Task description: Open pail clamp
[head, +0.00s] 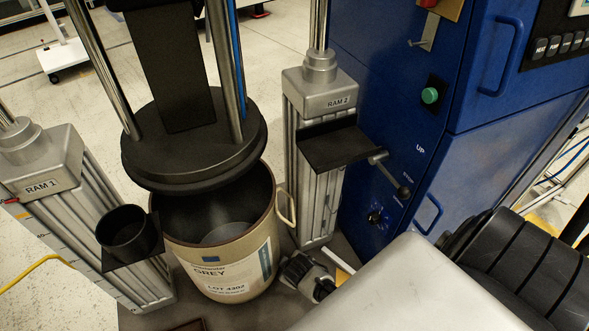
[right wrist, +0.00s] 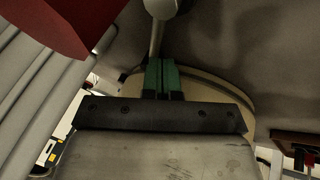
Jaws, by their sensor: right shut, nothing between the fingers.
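The beige pail (head: 217,265) stands on the machine base with its label facing me. It is open at the top, below the black round plate (head: 195,135). A small grey and black fitting (head: 307,274) sits low at the pail's right side; it may be the clamp, but I cannot tell its state. In the right wrist view, my right gripper (right wrist: 161,64) has its green fingers together and empty. A grey lever-like rod (right wrist: 156,38) is just beyond the fingertips; I cannot tell whether they touch. The pail's pale curved edge (right wrist: 215,80) is behind. My left gripper is out of view.
RAM 1 (head: 42,165) stands left of the pail and RAM 2 (head: 318,95) right of it, with a black shelf (head: 335,145). The blue cabinet (head: 385,120) with a lever (head: 390,172) closes off the right. A black cup (head: 125,232) hangs at the left.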

